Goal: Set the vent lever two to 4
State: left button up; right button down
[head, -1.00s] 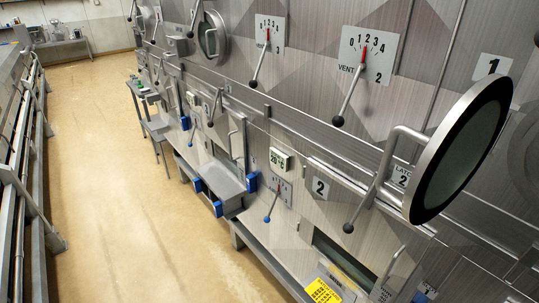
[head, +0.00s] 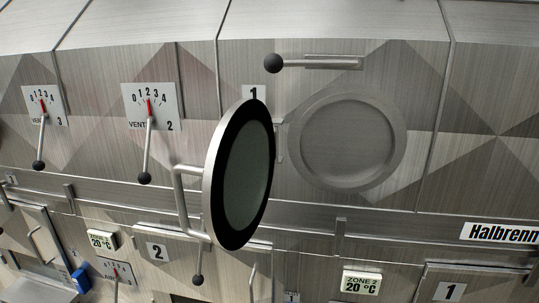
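The vent 2 dial plate (head: 150,107) is on the metal wall at upper left, with a scale from 0 to 4. Its red pointer (head: 149,107) points up at about 2. The vent two lever (head: 147,152) hangs down from the dial and ends in a black ball knob (head: 144,178). Neither of my grippers shows in the head view, and nothing touches the lever.
A round door with dark glass (head: 240,175) stands swung open just right of the lever, beside a round opening (head: 346,142). The vent 3 dial (head: 44,105) and its lever are on the left. Another black-knobbed lever (head: 272,63) is above.

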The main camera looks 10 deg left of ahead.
aim_at(144, 177)
jog(key=j+z, duration=0.8)
jog(key=j, duration=0.3)
jog(key=j+z, duration=0.35)
jog(key=j, duration=0.15)
jog(key=j+u, duration=0.25)
jog(key=u, duration=0.25)
jog(key=i+j+u, duration=0.1)
jog(key=j+u, duration=0.15)
jog(key=u, duration=0.25)
